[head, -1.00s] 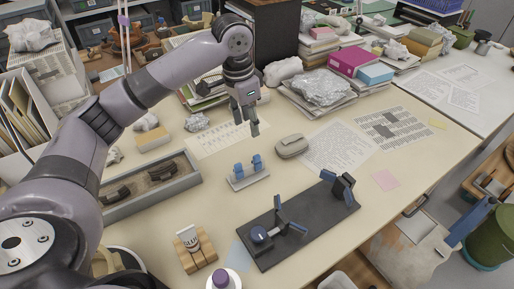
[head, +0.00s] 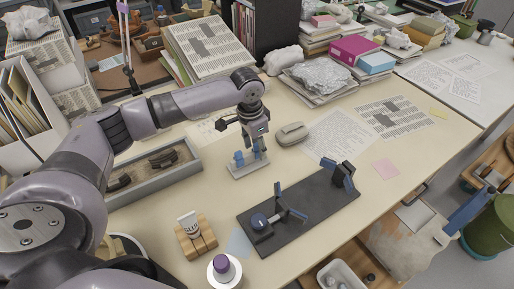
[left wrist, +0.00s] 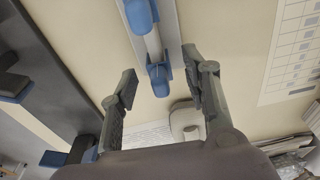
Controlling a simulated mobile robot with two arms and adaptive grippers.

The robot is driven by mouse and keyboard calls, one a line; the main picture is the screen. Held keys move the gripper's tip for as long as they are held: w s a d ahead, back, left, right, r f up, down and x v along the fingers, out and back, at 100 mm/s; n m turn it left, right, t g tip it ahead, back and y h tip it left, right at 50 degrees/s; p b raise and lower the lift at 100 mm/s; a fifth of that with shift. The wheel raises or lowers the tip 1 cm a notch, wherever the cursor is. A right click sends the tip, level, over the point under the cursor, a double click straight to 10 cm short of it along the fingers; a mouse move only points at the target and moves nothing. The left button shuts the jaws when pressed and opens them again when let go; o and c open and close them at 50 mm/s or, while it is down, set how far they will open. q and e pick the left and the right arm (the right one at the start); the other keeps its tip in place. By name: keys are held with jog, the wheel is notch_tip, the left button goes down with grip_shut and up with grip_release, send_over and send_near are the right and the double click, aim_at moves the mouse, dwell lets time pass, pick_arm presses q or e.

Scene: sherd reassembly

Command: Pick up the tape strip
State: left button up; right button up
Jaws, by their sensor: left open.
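A small pale stand (head: 249,169) with two blue posts sits on the table; it also shows in the left wrist view (left wrist: 173,40). A narrow whitish strip, which looks like the tape strip (left wrist: 153,45), runs between the blue posts in the left wrist view. In the head view the strip is too small to tell and partly hidden by my gripper. My left gripper (head: 253,142) points down just above the stand. In the left wrist view its fingers (left wrist: 161,72) are apart, one on each side of the nearer blue post, with nothing held. My right gripper is not in view.
A grey tray (head: 150,186) with dark sherds lies left of the stand. A black board (head: 290,222) with blue-padded clamps lies in front to the right. A grey case (head: 292,133) is close on the right. A wooden block (head: 197,242) and purple-capped bottle (head: 224,268) stand in front.

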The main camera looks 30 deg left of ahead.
pick_arm(q)
jog(key=shift+w+f, duration=0.1)
jog(key=shift+f, duration=0.55)
jog(key=shift+c, duration=0.4)
jog(key=c, duration=0.7)
